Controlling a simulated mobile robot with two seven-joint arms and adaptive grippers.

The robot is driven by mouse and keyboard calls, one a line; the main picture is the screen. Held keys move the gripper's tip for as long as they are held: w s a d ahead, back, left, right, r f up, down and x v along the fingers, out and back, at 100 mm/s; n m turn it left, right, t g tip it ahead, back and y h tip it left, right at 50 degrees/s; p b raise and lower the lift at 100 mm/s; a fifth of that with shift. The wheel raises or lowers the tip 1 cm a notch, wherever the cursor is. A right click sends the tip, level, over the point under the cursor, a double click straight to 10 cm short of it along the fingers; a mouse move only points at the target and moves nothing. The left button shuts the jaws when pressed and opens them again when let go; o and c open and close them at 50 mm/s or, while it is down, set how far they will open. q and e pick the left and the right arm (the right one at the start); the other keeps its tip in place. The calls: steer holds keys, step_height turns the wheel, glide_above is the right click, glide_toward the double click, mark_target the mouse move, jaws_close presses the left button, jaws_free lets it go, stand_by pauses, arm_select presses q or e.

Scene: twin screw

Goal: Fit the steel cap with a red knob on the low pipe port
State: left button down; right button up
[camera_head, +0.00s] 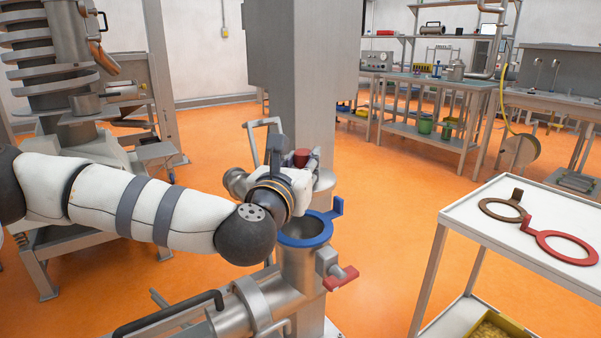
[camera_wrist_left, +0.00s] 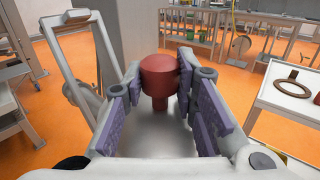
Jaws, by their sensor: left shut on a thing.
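My left gripper (camera_head: 303,165) is shut on the red knob (camera_head: 301,157) of the steel cap. In the left wrist view the red knob (camera_wrist_left: 160,78) stands between the purple finger pads, with the grey steel cap (camera_wrist_left: 155,140) showing below it. In the head view the arm and gripper hide most of the cap. An open steel pipe port (camera_head: 303,258) with a blue ring (camera_head: 318,241) around its mouth is below and slightly in front of the gripper. I cannot tell whether the cap touches anything. My right gripper is not in view.
A red valve handle (camera_head: 341,278) juts from the pipe on the right. A steel column (camera_head: 290,80) stands behind the gripper. A white cart (camera_head: 480,215) at the right carries a brown ring (camera_head: 487,206) and a red ring (camera_head: 542,243). Orange floor is clear between.

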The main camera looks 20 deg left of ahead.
arm_select(q)
step_height(320, 180, down, 4)
steer(key=shift+r+b, duration=0.25)
steer(key=shift+b, duration=0.4)
steer(key=shift+f+b, duration=1.45)
steer(key=shift+f, duration=1.15)
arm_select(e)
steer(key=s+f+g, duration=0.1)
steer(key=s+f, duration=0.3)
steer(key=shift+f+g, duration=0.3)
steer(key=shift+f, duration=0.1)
arm_select(q)
steer(key=shift+f, duration=0.2)
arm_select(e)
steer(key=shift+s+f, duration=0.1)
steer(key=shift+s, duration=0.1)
arm_select(q)
steer(key=c, duration=1.2)
jaws_free()
steer(key=shift+s, duration=0.1)
steer(key=shift+f, duration=0.1)
steer(key=s, duration=0.7)
steer(key=shift+s, duration=0.25)
